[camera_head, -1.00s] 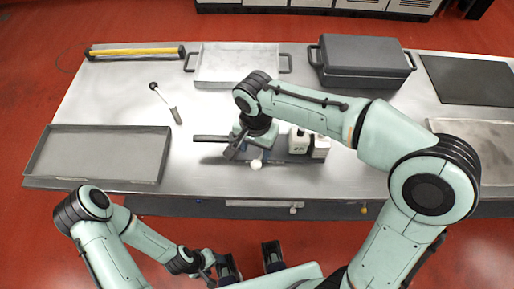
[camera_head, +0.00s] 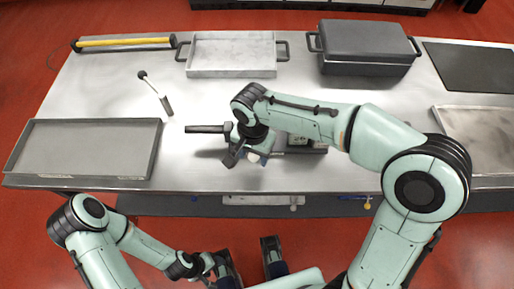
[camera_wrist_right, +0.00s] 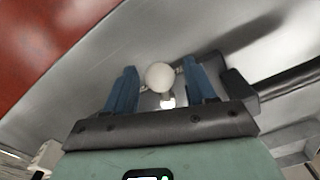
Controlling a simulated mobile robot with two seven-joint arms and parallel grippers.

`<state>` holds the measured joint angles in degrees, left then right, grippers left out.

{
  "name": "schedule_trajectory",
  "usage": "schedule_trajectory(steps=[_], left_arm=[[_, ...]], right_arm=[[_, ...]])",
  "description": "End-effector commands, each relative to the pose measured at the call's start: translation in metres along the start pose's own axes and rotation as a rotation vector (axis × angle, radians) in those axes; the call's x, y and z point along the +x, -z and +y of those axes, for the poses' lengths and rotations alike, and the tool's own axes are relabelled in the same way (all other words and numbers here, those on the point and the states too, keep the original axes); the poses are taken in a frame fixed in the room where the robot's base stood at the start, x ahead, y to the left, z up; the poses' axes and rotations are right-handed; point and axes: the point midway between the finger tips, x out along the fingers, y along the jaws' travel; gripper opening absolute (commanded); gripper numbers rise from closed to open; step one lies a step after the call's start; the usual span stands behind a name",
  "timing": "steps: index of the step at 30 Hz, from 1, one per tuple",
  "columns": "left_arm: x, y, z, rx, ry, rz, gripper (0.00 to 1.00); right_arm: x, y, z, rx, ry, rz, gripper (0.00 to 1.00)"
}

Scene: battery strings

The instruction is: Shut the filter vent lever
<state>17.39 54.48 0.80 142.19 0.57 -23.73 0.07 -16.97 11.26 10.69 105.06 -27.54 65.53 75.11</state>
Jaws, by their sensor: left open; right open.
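In the right wrist view a round white knob (camera_wrist_right: 160,76), which looks like the end of the filter vent lever, sits between the two blue fingers of my right gripper (camera_wrist_right: 161,88). The fingers are open, with a gap on each side of the knob. In the head view my right gripper (camera_head: 251,153) is low over the front middle of the table, and the knob is mostly hidden beneath it. A dark bar (camera_head: 206,129) sticks out left of this gripper. My left gripper (camera_head: 250,262) is open and empty in front of the table.
A grey tray (camera_head: 84,122) lies at left. A yellow-and-black bar (camera_head: 124,42), a light tray with handles (camera_head: 232,70) and a dark lidded box (camera_head: 364,64) stand at the back. A thin tool (camera_head: 154,91) lies between. My right arm covers the middle right.

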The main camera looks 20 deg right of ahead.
Motion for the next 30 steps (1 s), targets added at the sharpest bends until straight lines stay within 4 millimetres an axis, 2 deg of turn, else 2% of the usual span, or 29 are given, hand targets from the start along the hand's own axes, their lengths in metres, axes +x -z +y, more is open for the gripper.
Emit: schedule_trajectory(steps=[2, 7, 13, 24, 30], left_arm=[[0.000, 0.000, 0.000, 0.000, 0.000, 0.000, 0.62], [0.000, 0.000, 0.000, 0.000, 0.000, 0.000, 0.62], [-0.001, 0.000, 0.000, 0.000, 0.000, 0.000, 0.62], [-0.005, 0.000, 0.002, 0.001, -0.001, 0.001, 0.62], [-0.005, 0.000, 0.002, 0.000, -0.001, 0.001, 0.62]], right_arm=[[0.000, 0.000, 0.000, 0.000, 0.000, 0.000, 0.55], [0.000, 0.000, 0.000, 0.000, 0.000, 0.000, 0.03], [-0.001, 0.000, 0.001, -0.015, 0.000, 0.000, 0.01], [-0.001, 0.002, 0.014, -0.187, 0.000, 0.001, 0.01], [-0.001, 0.002, 0.016, -0.221, 0.000, 0.001, 0.01]])
